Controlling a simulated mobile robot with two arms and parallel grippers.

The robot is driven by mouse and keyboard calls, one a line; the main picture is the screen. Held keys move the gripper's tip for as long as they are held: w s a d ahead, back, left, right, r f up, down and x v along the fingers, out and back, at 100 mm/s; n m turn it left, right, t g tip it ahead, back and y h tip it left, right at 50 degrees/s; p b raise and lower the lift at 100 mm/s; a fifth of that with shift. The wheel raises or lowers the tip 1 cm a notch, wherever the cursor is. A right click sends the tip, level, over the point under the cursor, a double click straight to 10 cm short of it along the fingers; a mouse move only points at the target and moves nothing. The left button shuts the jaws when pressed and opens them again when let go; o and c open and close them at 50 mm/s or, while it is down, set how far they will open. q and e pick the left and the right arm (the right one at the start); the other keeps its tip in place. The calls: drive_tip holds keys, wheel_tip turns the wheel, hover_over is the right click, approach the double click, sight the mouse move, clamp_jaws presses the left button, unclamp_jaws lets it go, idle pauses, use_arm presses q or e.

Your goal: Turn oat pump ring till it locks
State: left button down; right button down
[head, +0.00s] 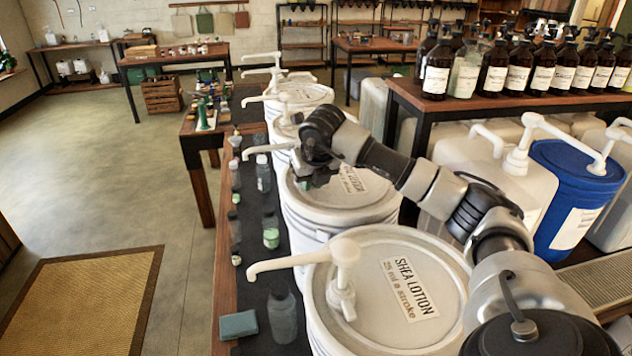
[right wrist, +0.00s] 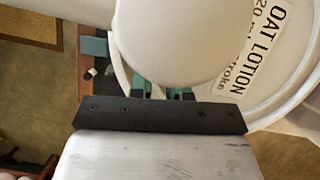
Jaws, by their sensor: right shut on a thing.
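The oat lotion bucket (head: 335,208) is the white one just behind the shea lotion bucket; its lid label (right wrist: 262,50) reads OAT LOTION in the right wrist view. The oat pump's white spout (head: 268,149) points left in the head view. Its pump head (right wrist: 170,45) fills the upper middle of the right wrist view. My right gripper (head: 312,180) reaches down over the lid at the pump's base, and its green fingertips (right wrist: 165,93) are shut on the pump ring. The pump head and my gripper hide the ring. My left gripper is in no view.
The shea lotion bucket (head: 450,262) with its pump (head: 343,258) stands in front. More white pump buckets (head: 300,93) line up behind. A blue drum (head: 572,185) stands right.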

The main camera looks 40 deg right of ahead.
drive_tip(key=shift+w+a+r+m+h, duration=0.2)
drive_tip(key=shift+a+m+h, duration=0.2)
drive_tip(key=shift+m, duration=0.6)
drive_tip(key=c, duration=1.1)
unclamp_jaws()
drive_tip(key=shift+f, duration=0.15)
drive_tip(key=shift+b, duration=0.3)
drive_tip(key=v, duration=0.3)
drive_tip(key=b+v, duration=0.1)
drive_tip(key=v, duration=0.3)
drive_tip(key=b+v, duration=0.1)
drive_tip(key=v, duration=0.3)
drive_tip(key=shift+w, duration=0.3)
